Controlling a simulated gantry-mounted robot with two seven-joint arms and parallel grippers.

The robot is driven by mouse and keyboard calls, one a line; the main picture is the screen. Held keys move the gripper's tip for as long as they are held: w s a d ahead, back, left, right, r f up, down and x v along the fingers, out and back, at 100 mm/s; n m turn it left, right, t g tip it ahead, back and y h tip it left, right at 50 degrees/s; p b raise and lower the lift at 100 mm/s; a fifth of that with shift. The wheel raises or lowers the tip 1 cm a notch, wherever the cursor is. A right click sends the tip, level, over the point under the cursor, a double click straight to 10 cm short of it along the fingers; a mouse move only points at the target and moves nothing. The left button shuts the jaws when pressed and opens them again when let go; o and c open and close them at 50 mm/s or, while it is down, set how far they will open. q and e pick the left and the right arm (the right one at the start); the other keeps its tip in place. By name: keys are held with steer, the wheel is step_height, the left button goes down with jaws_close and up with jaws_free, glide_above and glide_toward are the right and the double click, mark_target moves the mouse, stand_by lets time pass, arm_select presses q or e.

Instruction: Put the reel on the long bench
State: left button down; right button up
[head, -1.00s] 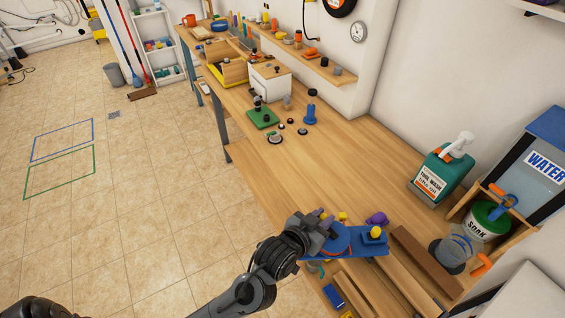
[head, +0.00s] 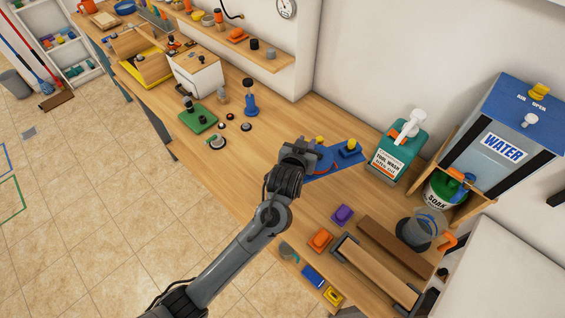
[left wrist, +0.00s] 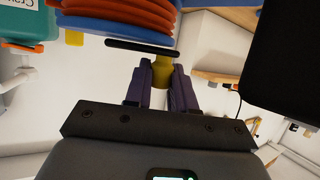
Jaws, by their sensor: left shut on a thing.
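The reel is a blue frame and drum with red-orange hose coils and a yellow part (head: 349,146). It is over the long bench (head: 265,185) in the head view, near the wall side. My left gripper (head: 300,150) is shut on the reel's yellow knob. In the left wrist view the fingers (left wrist: 160,85) close on the yellow knob, and the orange and blue coils of the reel (left wrist: 120,22) fill the top. I cannot tell whether the reel touches the bench top. My right gripper is not in view.
A green tool wash jug (head: 395,155) stands close right of the reel. Purple (head: 342,214) and orange (head: 319,238) blocks and a brown bar (head: 392,244) lie nearer. A green board (head: 198,117) and small parts lie left. Bare bench lies between.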

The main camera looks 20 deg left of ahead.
arm_select(q)
steer(key=shift+s+a+f+p, duration=0.2)
steer(key=shift+a+f+p, duration=0.1)
steer(key=shift+a+f, duration=1.55)
steer(key=shift+s+a+f+p, duration=0.25)
steer(key=shift+a+f+p, duration=0.1)
steer(key=shift+a+f, duration=1.5)
steer(key=shift+s+a+f+p, duration=0.2)
steer(key=shift+a+f+p, duration=0.1)
steer(key=shift+a+f, duration=1.55)
steer(key=shift+a, duration=0.1)
steer(key=c, duration=0.9)
jaws_free()
steer(key=shift+c, duration=0.2)
